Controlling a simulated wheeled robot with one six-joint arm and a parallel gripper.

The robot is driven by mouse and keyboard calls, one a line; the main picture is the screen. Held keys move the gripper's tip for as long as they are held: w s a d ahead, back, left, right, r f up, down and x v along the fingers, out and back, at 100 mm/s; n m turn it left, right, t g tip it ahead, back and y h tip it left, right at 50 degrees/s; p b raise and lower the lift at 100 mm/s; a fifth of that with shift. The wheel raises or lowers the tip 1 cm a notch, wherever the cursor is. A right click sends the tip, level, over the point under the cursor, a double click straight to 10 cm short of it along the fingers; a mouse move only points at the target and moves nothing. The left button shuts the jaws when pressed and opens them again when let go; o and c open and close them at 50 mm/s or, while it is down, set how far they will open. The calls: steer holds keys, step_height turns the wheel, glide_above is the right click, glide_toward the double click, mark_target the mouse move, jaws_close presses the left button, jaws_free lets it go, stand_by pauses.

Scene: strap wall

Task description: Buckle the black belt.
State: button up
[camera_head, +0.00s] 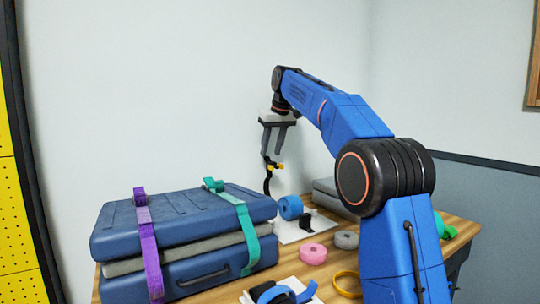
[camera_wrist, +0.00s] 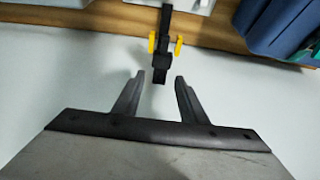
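The black belt (camera_wrist: 164,20) runs up from the wooden table's edge in the wrist view, with yellow side pieces (camera_wrist: 179,46) near its end. In the head view its strap (camera_head: 267,183) stands curved upward behind the suitcase, with yellow (camera_head: 280,167) near the top. My gripper (camera_head: 272,152) points down just above it. In the wrist view my gripper (camera_wrist: 160,76) has its two fingers apart, and the belt's black end appears between the tips, touching neither. Depth there is hard to tell. The belt's lower part is hidden by the suitcase in the head view.
A blue suitcase (camera_head: 180,215) with a purple strap (camera_head: 148,245) and a green strap (camera_head: 240,225) stands at left. A blue roll (camera_head: 290,207), a pink roll (camera_head: 313,253), a grey roll (camera_head: 346,240) and a black piece (camera_head: 305,222) lie to its right. The wall is close behind.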

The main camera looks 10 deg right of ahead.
steer(key=shift+x, duration=1.3)
jaws_close()
steer(key=shift+s, duration=0.1)
